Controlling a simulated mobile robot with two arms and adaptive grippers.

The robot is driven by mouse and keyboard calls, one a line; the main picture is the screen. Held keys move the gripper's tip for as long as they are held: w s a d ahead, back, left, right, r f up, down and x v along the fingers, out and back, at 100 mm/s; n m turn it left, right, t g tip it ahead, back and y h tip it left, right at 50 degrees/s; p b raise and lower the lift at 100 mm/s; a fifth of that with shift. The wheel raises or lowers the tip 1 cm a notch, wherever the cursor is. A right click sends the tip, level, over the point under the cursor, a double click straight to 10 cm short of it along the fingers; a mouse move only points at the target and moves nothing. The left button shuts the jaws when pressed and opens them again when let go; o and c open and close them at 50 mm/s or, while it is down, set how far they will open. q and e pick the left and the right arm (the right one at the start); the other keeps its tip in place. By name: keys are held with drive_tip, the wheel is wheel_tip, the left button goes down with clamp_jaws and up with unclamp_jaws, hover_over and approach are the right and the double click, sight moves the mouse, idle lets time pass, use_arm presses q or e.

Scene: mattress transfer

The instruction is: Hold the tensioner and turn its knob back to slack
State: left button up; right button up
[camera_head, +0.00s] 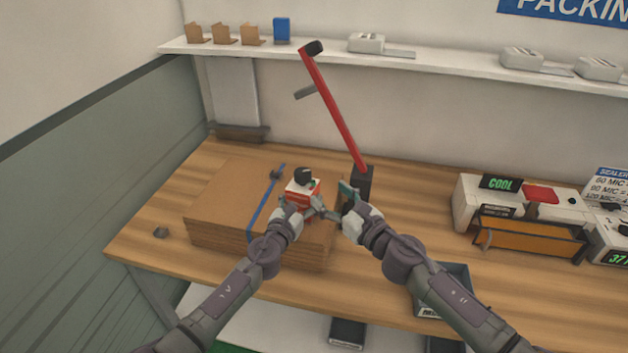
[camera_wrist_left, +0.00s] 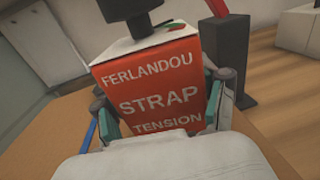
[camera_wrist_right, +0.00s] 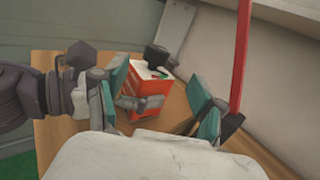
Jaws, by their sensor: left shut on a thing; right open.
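The tensioner (camera_head: 302,192) is a red and white box with a black knob (camera_head: 303,175) on its top. In the left wrist view its red face (camera_wrist_left: 155,95) reads "FERLANDOU STRAP TENSION". My left gripper (camera_head: 303,208) is shut on the tensioner, one finger on each side. My right gripper (camera_head: 342,202) is open and empty, just right of the tensioner. In the right wrist view the tensioner (camera_wrist_right: 150,92) and its knob (camera_wrist_right: 157,55) show between and beyond the open fingers. The knob's pointer and scale are too small to read.
A flat brown stack (camera_head: 225,195) with a blue strap (camera_head: 266,200) lies under the tensioner. A red lever (camera_head: 335,110) on a dark post stands close behind my right gripper. A sealer (camera_head: 520,205) is at the right. A grey bin (camera_head: 445,290) sits at the front.

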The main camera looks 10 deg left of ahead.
sight(306, 179)
drive_tip(key=w+a, duration=0.2)
drive_tip(key=w+a+m+t+h, duration=0.1)
drive_tip(key=w+a, duration=0.1)
drive_tip(key=a, duration=0.1)
drive_tip(key=w+a+m+t+h, duration=0.1)
drive_tip(key=w+a, duration=0.1)
drive_tip(key=a, duration=0.1)
drive_tip(key=shift+w+a+f, duration=0.1)
drive_tip(key=shift+w+a, duration=0.1)
drive_tip(key=shift+w, duration=0.05)
drive_tip(key=shift+w+a+f, duration=0.1)
drive_tip(key=shift+w+a, duration=0.15)
drive_tip(key=shift+a, duration=0.05)
drive_tip(key=shift+c, duration=0.3)
